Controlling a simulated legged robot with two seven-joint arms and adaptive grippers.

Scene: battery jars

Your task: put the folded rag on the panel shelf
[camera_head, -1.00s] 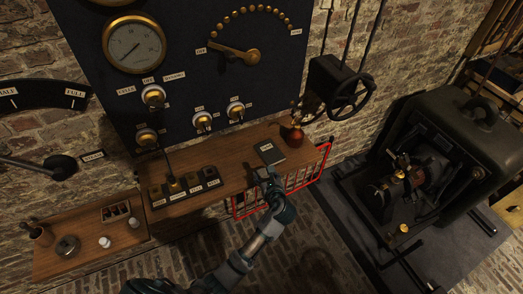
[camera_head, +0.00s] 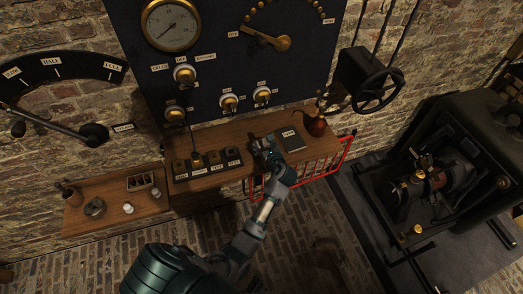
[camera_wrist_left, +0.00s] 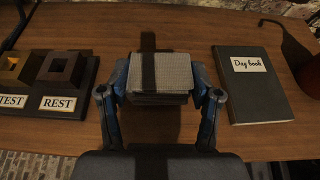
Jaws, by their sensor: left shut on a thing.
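The folded rag (camera_wrist_left: 160,74) is a grey, layered square in the left wrist view. My left gripper (camera_wrist_left: 160,92) is shut on it, with one finger on each side. The rag is over the wooden panel shelf (camera_wrist_left: 190,140), between the REST block and the day book; I cannot tell whether it touches the wood. In the head view my left gripper (camera_head: 262,146) is over the front part of the panel shelf (camera_head: 210,182), left of the day book. The rag is hard to make out there. My right gripper is not in view.
The dark day book (camera_wrist_left: 252,84) lies right of the rag. The REST block (camera_wrist_left: 61,82) stands left of it, in a row of labelled blocks. A copper-coloured vessel (camera_head: 317,126) stands at the shelf's right end. A red rail (camera_head: 345,152) runs along the front.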

